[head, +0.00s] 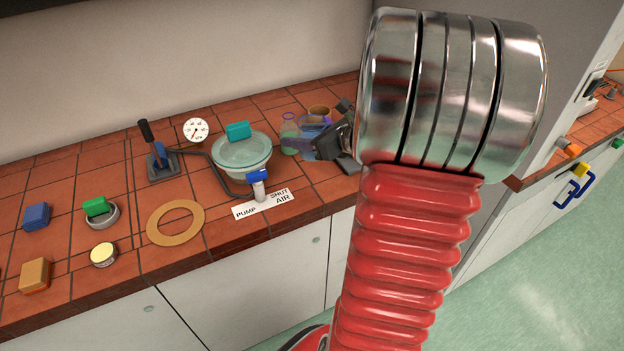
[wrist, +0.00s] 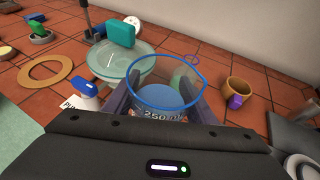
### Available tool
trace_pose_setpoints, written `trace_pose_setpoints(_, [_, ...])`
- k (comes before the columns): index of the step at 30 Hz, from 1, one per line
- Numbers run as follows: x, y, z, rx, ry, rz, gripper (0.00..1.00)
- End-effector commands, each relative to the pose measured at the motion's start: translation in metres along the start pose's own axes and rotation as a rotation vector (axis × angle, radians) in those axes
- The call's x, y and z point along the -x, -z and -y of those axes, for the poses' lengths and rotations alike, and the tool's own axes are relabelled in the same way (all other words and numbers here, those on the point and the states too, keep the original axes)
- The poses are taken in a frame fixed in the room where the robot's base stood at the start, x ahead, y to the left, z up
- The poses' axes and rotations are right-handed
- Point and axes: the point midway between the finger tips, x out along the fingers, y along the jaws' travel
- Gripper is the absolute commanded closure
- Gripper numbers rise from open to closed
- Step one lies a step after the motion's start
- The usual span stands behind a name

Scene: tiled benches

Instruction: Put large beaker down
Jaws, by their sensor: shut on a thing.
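The large beaker (wrist: 167,97) is clear glass with a blue rim, a 250 marking and blue liquid inside. In the wrist view it stands upright between the two fingers of my gripper (wrist: 162,100), which is shut on it. In the head view my gripper (head: 335,142) is at the right end of the tiled bench, and the beaker (head: 311,143) shows partly beside it. I cannot tell whether the beaker's base touches the tiles. My arm hides part of the bench's right end.
A glass dish with a teal block (head: 238,131) stands left of the beaker. A valve with a blue handle (head: 258,180) and a PUMP/SHUT AIR label (head: 263,204) are at the front edge.

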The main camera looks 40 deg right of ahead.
Motion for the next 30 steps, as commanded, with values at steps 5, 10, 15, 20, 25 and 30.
trace_pose_setpoints(5, [0.003,0.001,0.003,-0.003,0.008,0.001,0.79])
trace_pose_setpoints(10, [-0.002,0.014,0.004,-0.008,0.009,0.0,0.79])
trace_pose_setpoints(15, [-0.012,0.039,0.004,-0.008,0.009,-0.001,0.79])
trace_pose_setpoints(20, [-0.019,0.056,0.004,-0.006,0.01,0.001,0.79])
trace_pose_setpoints(25, [-0.02,0.059,0.005,-0.005,0.011,0.002,0.79])
trace_pose_setpoints(30, [-0.02,0.059,0.005,-0.004,0.011,0.002,0.79])
